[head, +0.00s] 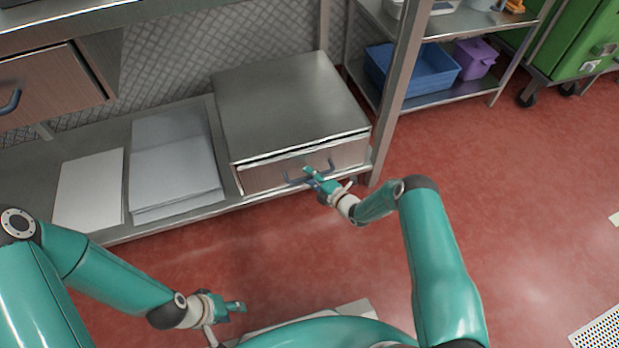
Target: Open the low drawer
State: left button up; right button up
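The low drawer (262,179) is in a metal cabinet (290,105) on the lower shelf. A thin dark gap runs along its top edge; I cannot tell if it is pulled out at all. Its blue bar handle (328,167) is on the front, partly hidden by my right gripper. My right gripper (311,175) is at the handle, its fingers overlapping the bar; I cannot tell whether they grip it. My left gripper (238,307) hangs low over the floor, away from the drawer, with nothing seen in it. Its fingers are too small to judge.
White stacked sheets or boards (175,165) lie on the shelf left of the cabinet. An upper drawer (45,85) is at left. A metal post (400,85) stands right of the cabinet. A blue bin (425,70) sits beyond. The red floor (530,190) at right is clear.

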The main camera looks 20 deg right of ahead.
grip_shut()
jog(key=shift+s, duration=0.15)
